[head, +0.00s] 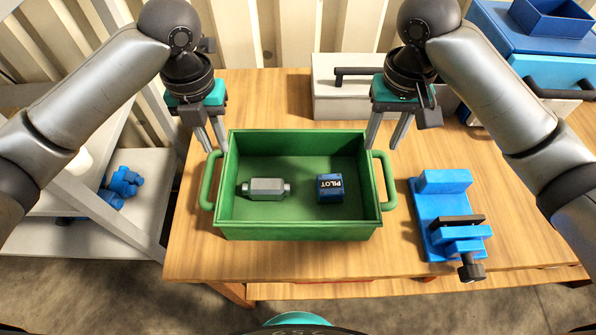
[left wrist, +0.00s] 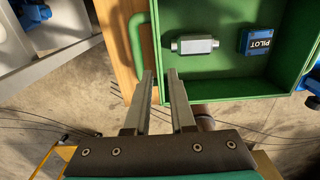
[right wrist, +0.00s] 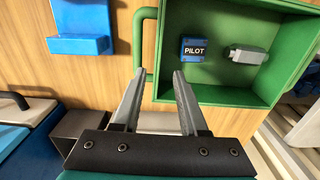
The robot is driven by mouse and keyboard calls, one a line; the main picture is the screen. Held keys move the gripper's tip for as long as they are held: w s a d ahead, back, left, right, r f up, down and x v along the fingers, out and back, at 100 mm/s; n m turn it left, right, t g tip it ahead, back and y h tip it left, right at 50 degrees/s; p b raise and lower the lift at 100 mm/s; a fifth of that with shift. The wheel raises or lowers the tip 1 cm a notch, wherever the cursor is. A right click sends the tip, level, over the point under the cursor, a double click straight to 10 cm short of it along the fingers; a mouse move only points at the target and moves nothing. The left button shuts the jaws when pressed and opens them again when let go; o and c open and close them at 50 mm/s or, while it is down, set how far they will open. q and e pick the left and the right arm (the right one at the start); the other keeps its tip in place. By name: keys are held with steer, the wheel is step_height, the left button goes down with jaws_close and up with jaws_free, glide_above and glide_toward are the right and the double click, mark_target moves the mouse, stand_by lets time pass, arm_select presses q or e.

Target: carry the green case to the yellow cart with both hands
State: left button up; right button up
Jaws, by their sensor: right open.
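The green case (head: 300,230) is an open tray with a loop handle at each end, on the wooden table. Inside lie a grey metal cylinder-like part (head: 267,188) and a blue PILOT box (head: 330,188). My left gripper (head: 211,150) is above and behind the left handle (head: 208,181), open and empty. My right gripper (head: 384,146) is above and behind the right handle (head: 386,180), open and empty. Both handles show free, in the left wrist view (left wrist: 137,40) and the right wrist view (right wrist: 140,40). No whole yellow cart is recognisable.
A blue vise (head: 447,215) stands right of the case. A grey case (head: 340,95) and a blue toolbox (head: 530,45) are at the back. A grey shelf (head: 90,235) with blue parts stands left of the table (head: 185,262). A yellow edge (left wrist: 50,158) shows in the left wrist view.

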mark_target(230, 183)
arm_select(q)
steer(key=shift+s, duration=0.15)
arm_select(e)
steer(key=shift+s, duration=0.15)
arm_select(q)
step_height(230, 183, down, 15)
steer(key=shift+f, duration=0.1)
arm_select(e)
step_height(230, 183, down, 15)
steer(key=shift+f, duration=0.1)
arm_select(q)
jaws_close()
arm_select(e)
steer(key=c, duration=0.4)
jaws_close()
arm_select(q)
steer(key=shift+r, duration=0.2)
stand_by(0.4)
